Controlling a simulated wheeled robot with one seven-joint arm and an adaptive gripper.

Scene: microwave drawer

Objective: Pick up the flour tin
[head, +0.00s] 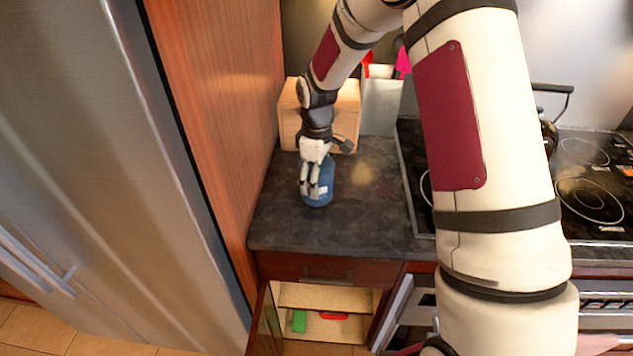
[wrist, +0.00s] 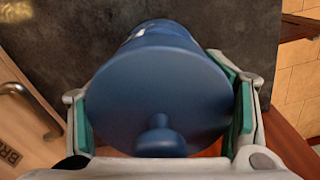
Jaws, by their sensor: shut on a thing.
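The flour tin is a blue cylinder (head: 319,183) with a small white label, upright on or just over the dark counter in the head view. In the wrist view its blue round lid with a knob (wrist: 160,95) fills the middle. My gripper (head: 316,178) comes down on the tin from above. In the wrist view its green-padded fingers (wrist: 160,115) sit on both sides of the tin and are shut on it. I cannot tell whether the tin's base touches the counter.
A wooden bread box (head: 345,105) stands just behind the tin. A white utensil holder (head: 380,105) is beside it. The stove (head: 590,190) is to the right. A tall wooden panel (head: 225,110) borders the left. Below, a cabinet (head: 320,298) stands open.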

